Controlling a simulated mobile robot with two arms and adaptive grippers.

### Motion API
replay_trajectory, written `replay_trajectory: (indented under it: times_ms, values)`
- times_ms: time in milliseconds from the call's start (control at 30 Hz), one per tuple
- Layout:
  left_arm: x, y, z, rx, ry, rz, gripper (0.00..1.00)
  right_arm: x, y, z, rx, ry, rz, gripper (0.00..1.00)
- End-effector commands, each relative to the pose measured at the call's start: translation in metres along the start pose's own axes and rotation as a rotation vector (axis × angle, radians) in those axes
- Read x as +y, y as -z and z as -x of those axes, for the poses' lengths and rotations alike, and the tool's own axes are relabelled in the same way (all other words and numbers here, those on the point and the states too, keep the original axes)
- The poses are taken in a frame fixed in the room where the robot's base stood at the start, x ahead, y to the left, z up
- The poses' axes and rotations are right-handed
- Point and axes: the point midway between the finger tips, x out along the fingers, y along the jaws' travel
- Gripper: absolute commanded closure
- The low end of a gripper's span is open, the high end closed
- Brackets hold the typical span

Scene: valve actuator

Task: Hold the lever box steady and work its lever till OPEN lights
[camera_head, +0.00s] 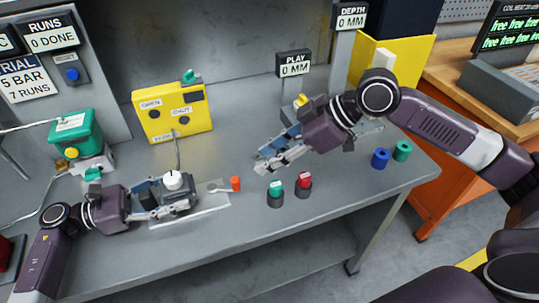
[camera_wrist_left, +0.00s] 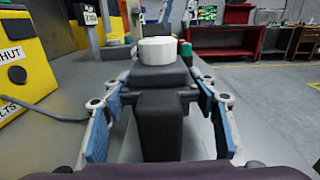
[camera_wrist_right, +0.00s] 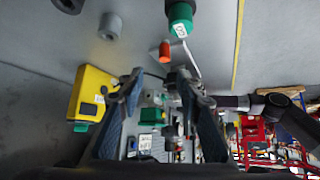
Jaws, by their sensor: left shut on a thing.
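The lever box (camera_head: 180,190), dark grey with a white round cap (camera_head: 173,179) on top, sits on a pale plate (camera_head: 214,199) on the bench. Its lever (camera_head: 218,189) points right, ending in an orange tip (camera_head: 235,184). My left gripper (camera_head: 178,194) is shut on the box; in the left wrist view its fingers (camera_wrist_left: 160,105) flank the dark body below the white cap (camera_wrist_left: 157,50). My right gripper (camera_head: 265,161) is open and empty, above the bench right of the orange tip. The right wrist view shows that tip (camera_wrist_right: 165,50) beyond the fingers.
The yellow box (camera_head: 190,95) stands behind, with a cable to the lever box. Blue (camera_head: 381,158) and green (camera_head: 402,151) rings lie right. A green-topped device (camera_head: 75,132) is at left.

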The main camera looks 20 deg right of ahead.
Motion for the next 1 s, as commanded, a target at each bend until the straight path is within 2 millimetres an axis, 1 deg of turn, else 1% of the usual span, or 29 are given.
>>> replay_trajectory:
  times_ms: [100, 233, 333, 400, 600, 700, 833, 1000]
  values:
    - [0.000, 0.000, 0.000, -0.001, 0.000, 0.000, 0.95, 0.000, 0.000, 0.000, 0.000, 0.000, 0.000, 0.68]
    - [0.000, 0.000, 0.000, -0.001, -0.001, 0.000, 0.95, 0.004, 0.000, 0.000, -0.003, -0.002, -0.004, 0.83]
    - [0.000, 0.000, 0.000, -0.001, 0.000, 0.000, 0.95, 0.018, 0.000, -0.001, -0.015, -0.004, -0.016, 0.94]
    - [0.000, 0.000, 0.000, -0.002, 0.000, 0.000, 0.95, 0.033, -0.001, -0.002, -0.030, -0.004, -0.030, 1.00]
    - [0.000, -0.001, 0.000, -0.002, 0.000, 0.000, 0.95, 0.078, -0.004, -0.005, -0.094, 0.029, -0.087, 1.00]
    - [0.000, -0.001, 0.000, -0.002, 0.000, 0.000, 0.95, 0.094, -0.004, -0.007, -0.128, 0.063, -0.113, 1.00]
    - [0.000, -0.001, 0.000, -0.002, 0.000, 0.000, 0.95, 0.108, -0.003, -0.009, -0.171, 0.124, -0.142, 1.00]
    - [0.000, -0.001, 0.000, -0.002, -0.001, 0.000, 0.95, 0.115, 0.003, -0.011, -0.228, 0.224, -0.173, 1.00]
